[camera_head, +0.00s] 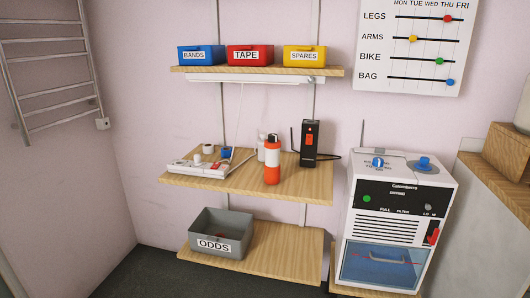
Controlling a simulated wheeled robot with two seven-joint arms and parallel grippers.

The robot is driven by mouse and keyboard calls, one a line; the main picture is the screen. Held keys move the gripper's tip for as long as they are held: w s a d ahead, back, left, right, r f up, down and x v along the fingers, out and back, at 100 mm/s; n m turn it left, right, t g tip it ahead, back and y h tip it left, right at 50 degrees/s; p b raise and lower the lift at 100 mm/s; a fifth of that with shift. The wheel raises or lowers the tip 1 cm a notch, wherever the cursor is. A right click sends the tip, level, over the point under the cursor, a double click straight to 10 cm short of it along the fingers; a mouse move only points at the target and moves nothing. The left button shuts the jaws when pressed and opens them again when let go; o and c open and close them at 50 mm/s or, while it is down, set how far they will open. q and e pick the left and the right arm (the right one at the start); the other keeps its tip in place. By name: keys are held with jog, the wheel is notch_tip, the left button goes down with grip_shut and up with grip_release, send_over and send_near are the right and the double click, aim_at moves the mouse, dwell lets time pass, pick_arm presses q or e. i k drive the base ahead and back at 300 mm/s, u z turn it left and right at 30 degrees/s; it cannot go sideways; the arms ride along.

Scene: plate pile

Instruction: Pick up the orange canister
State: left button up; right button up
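The orange canister (272,160) stands upright on the middle wooden shelf (305,187), near its front edge. It has an orange bottom, a white middle band, an orange upper part and a dark cap. A white bottle stands just behind it to the left, partly hidden. Neither of my grippers is in view.
A black device (309,144) with an orange switch stands right of the canister. A white power strip (199,168) lies to the left. Bins line the upper shelf (260,71). A grey ODDS bin (221,234) sits below. A white machine (396,220) stands at right.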

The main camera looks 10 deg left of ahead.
aim_at(273, 165)
jog(key=u, duration=0.8)
jog(key=i, duration=1.3)
jog(key=z, duration=0.35)
